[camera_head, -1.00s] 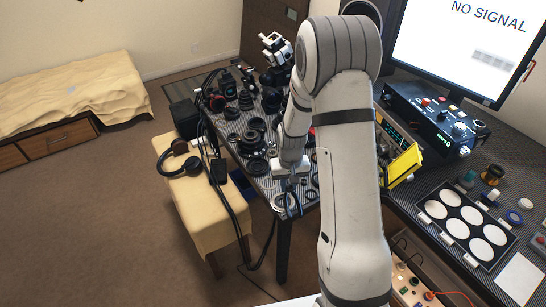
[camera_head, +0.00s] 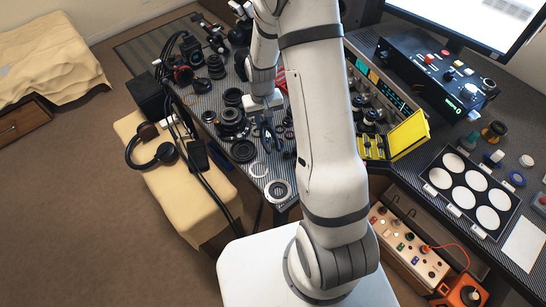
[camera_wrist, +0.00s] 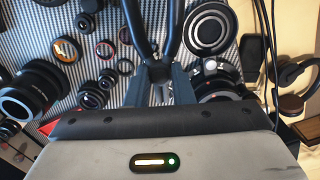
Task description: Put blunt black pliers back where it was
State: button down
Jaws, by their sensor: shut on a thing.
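My gripper (camera_head: 265,112) is over the dark patterned table (camera_head: 213,100) in the head view. It is shut on the black pliers (camera_head: 268,138), which hang below it in that view. In the wrist view my gripper (camera_wrist: 158,90) has its two grey fingers around the pliers' joint (camera_wrist: 158,70). The two dark handles (camera_wrist: 138,28) spread apart toward the top edge of that view. The pliers' jaws are hidden between the fingers. I cannot tell how far the pliers are above the table.
Lens rings, such as a silver ring (camera_head: 278,190), and lens barrels (camera_wrist: 35,88) crowd the table. A yellow open box (camera_head: 407,135) stands to the right. Headphones (camera_head: 150,155) lie on a beige bench (camera_head: 205,205) to the left, beside black cables.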

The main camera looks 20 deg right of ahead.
jog(key=shift+f, duration=0.1)
jog(key=shift+s+f+b, duration=0.1)
jog(key=shift+s+b, duration=0.05)
jog(key=shift+b, duration=0.75)
jog(key=shift+s+n+b, duration=0.3)
jog(key=shift+n+b, duration=0.3)
jog(key=shift+b, duration=0.45)
jog(key=s+f+n+b, duration=0.1)
jog(key=f, duration=0.1)
jog(key=s+f+n+b, duration=0.1)
jog(key=f+b, duration=0.1)
jog(key=f, duration=0.1)
jog(key=s+f+n+b, duration=0.1)
jog(key=f+b, duration=0.1)
jog(key=f, duration=0.1)
jog(key=shift+s, duration=0.15)
jog(key=shift+f, duration=0.25)
jog(key=shift+b, duration=0.3)
